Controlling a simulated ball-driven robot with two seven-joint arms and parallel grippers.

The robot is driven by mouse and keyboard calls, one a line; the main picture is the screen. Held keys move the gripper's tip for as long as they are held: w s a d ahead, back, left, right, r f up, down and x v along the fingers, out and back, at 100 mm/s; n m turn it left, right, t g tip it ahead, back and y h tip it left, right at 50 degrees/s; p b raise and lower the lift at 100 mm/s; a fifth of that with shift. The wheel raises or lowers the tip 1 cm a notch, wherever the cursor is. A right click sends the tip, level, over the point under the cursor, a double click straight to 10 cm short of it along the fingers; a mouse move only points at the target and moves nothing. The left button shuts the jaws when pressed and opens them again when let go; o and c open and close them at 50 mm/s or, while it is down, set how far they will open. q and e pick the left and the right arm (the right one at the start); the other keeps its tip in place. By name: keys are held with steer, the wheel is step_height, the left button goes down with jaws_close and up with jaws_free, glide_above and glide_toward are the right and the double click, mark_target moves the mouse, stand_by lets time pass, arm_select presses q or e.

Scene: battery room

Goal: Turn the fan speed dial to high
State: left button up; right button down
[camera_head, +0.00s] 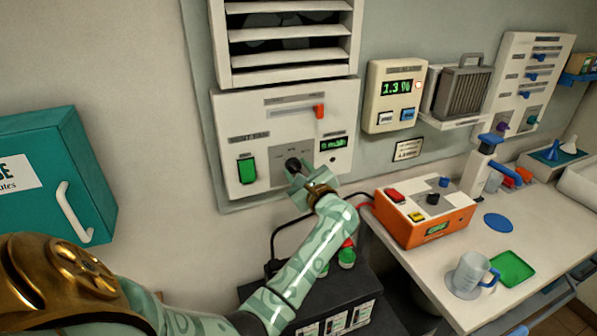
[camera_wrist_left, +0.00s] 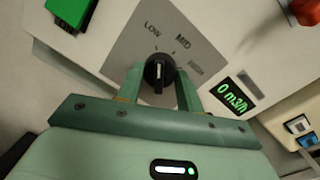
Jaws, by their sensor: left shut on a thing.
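The fan speed dial (camera_wrist_left: 158,73) is a round black knob with a white pointer line, on a grey plate marked LOW, MID and HIGH. In the wrist view its pointer stands roughly upright, nearest the LOW side; its exact setting is hard to tell. My left gripper (camera_wrist_left: 160,80) has one green finger on each side of the dial and is shut on it. In the head view, the left gripper (camera_head: 298,177) reaches up to the dial (camera_head: 292,164) on the white vent panel (camera_head: 228,120). The display (camera_wrist_left: 233,95) beside it reads 0 m3/h. My right gripper is not in view.
A green switch (camera_head: 246,170) is left of the dial, and a red slider knob (camera_head: 319,111) is above it. A louvred vent (camera_head: 290,35) is over the panel. An orange box (camera_head: 425,220) stands on the bench at right. A black battery unit (camera_head: 350,290) is below.

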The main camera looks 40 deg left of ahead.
arm_select(q)
steer(key=m, duration=0.4)
steer(key=shift+p, duration=0.3)
steer(key=m+p, duration=0.2)
steer(key=m, duration=0.2)
steer(key=shift+s+m+t, duration=0.1)
steer(key=shift+m+t, duration=0.3)
steer(key=m+t+p, duration=0.1)
steer(key=m+p, duration=0.2)
steer(key=m, duration=0.2)
steer(key=shift+m, duration=0.4)
steer(key=shift+s+a+f+m+p, duration=0.1)
steer(key=shift+m+p, duration=1.15)
steer(key=shift+m, duration=0.75)
steer(key=o, duration=1)
steer(key=shift+f, duration=0.1)
